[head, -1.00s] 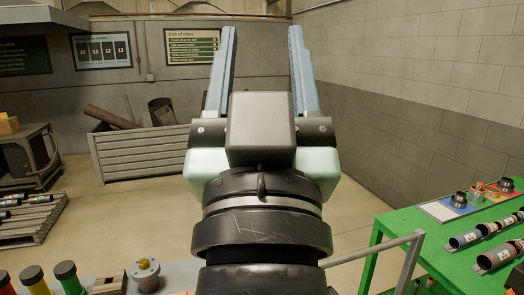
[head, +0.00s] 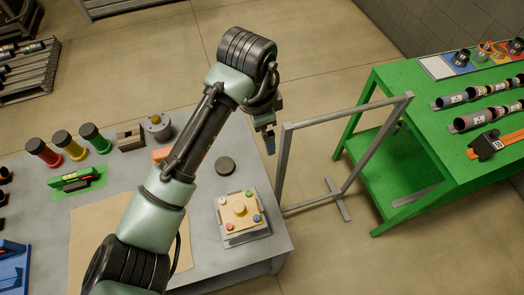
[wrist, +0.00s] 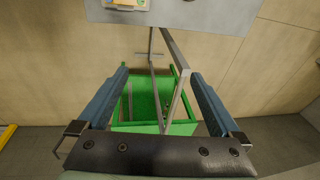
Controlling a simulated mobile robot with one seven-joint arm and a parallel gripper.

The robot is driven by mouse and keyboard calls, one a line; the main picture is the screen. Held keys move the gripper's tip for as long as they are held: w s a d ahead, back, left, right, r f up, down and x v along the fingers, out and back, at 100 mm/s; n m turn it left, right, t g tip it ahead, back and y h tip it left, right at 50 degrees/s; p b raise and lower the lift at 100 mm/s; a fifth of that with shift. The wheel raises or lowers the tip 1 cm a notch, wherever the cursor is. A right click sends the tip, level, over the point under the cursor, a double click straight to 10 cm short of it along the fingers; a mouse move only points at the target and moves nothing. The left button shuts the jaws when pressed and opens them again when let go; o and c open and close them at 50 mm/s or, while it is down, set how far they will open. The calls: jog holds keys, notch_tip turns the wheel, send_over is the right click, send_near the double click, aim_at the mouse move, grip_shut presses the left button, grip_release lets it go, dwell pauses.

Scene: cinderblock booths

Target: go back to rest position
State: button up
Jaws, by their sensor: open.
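My gripper (head: 268,138) hangs past the right edge of the grey table in the head view, pointing down beside a grey metal frame. In the wrist view its two blue fingers (wrist: 158,95) are spread apart with nothing between them. My arm reaches over the grey table from the lower left. The grey frame (head: 345,118) stands between the grey table and the green table, and it crosses between the fingers in the wrist view, beyond them.
The green table (head: 425,110) at right carries several pipe pieces (head: 475,120). Open floor (head: 300,50) lies behind.

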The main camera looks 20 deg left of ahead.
jog(key=s+a+f+g+b, duration=0.1)
jog(key=s+f+b, duration=0.1)
jog(key=f, duration=0.4)
jog(key=s+a+f+g+b, duration=0.1)
jog(key=s+a+f+b, duration=0.1)
jog(key=f, duration=0.4)
jog(key=shift+b, duration=0.6)
jog(key=shift+r, duration=0.1)
notch_tip(320, 180, up, 10)
jog(key=p, duration=0.5)
jog(key=shift+p, duration=0.3)
